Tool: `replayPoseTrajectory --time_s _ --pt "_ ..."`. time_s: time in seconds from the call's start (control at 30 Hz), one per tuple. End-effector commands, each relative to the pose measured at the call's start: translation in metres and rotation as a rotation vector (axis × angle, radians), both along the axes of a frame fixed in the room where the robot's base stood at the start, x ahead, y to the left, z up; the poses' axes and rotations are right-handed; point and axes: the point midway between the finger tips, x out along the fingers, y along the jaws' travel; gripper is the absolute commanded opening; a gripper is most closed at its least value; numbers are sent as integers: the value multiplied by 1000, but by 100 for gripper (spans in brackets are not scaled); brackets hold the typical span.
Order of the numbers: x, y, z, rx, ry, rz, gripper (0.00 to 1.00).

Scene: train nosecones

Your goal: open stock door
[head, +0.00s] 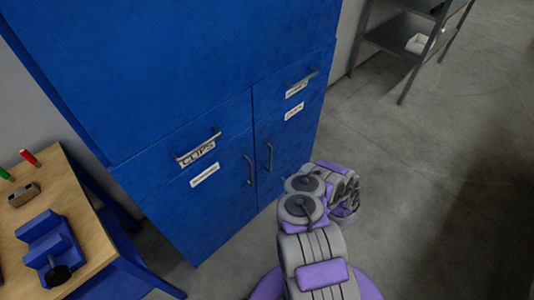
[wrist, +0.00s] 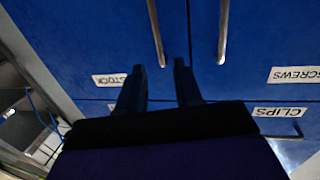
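The blue cabinet (head: 150,60) has two lower doors side by side. The right one is the stock door (head: 290,145), with a white label and an upright bar handle (head: 268,155). In the wrist view, which is upside down, the STOCK label (wrist: 110,80) and the stock door's handle (wrist: 155,35) show at left. My gripper (wrist: 160,65) is open. The handle's near end shows between its fingertips; I cannot tell whether the fingers reach around the bar. The door looks shut. In the head view my arm hides the gripper.
The screws door's handle (wrist: 222,30) is close beside the stock handle. Drawers with bar handles, one labelled CLIPS (head: 197,152), sit above the doors. A wooden-topped workbench (head: 90,240) stands at left, a grey shelf rack (head: 390,42) at the back right. The floor at right is clear.

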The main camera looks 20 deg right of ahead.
Motion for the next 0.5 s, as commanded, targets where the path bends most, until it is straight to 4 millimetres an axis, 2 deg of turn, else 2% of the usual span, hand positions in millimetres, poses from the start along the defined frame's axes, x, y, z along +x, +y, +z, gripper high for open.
replayPoseTrajectory --time_s 0.1,0.23,0.37,0.5 --pt "-16 -4 -3 4 -18 2 35" --pt "-16 -2 -3 2 -26 7 35" --pt "0 4 -2 -1 -27 11 35" --pt "27 8 -3 -2 -30 8 35"
